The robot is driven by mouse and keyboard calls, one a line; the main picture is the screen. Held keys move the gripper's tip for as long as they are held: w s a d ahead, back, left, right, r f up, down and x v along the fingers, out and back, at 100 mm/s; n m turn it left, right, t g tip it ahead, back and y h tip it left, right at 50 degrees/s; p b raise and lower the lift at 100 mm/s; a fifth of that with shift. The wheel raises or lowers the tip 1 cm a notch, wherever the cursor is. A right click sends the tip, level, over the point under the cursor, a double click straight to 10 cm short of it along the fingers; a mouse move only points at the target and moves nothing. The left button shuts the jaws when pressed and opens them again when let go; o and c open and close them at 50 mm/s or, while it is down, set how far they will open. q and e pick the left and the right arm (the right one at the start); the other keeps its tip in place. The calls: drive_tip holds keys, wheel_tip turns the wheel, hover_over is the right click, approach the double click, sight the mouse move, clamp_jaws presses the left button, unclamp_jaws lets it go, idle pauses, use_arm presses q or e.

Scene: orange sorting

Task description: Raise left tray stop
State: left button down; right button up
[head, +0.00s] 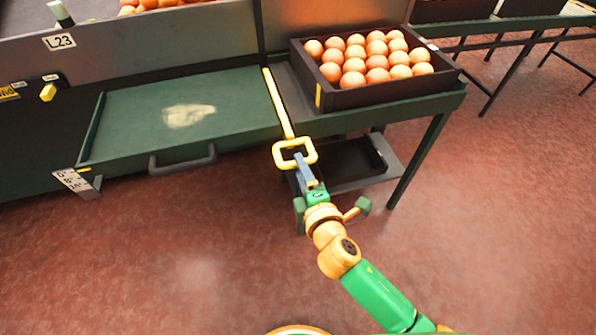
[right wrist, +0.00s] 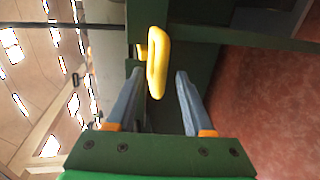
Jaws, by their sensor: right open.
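The tray stop shows in the head view as a long yellow bar (head: 278,102) with a yellow loop handle (head: 280,147) at its near end. It lies along the right edge of the empty green tray (head: 240,105). My right gripper (head: 299,158) is at the loop, coming from the front. In the right wrist view the loop handle (right wrist: 152,65) stands between the blue fingertips, nearer the left one. My right gripper (right wrist: 160,75) is open there, with a gap to the right finger. Contact with the left finger cannot be told. My left gripper is out of view.
A black crate (head: 392,92) of oranges stands on the bench right of the bar. A dark bin (head: 350,160) sits on a lower shelf beneath. The green tray has a dark front handle (head: 183,161). The red floor (head: 180,260) in front is clear.

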drive_tip(key=x, duration=0.3)
drive_tip(key=shift+w, duration=0.15)
clamp_jaws()
idle(1.2)
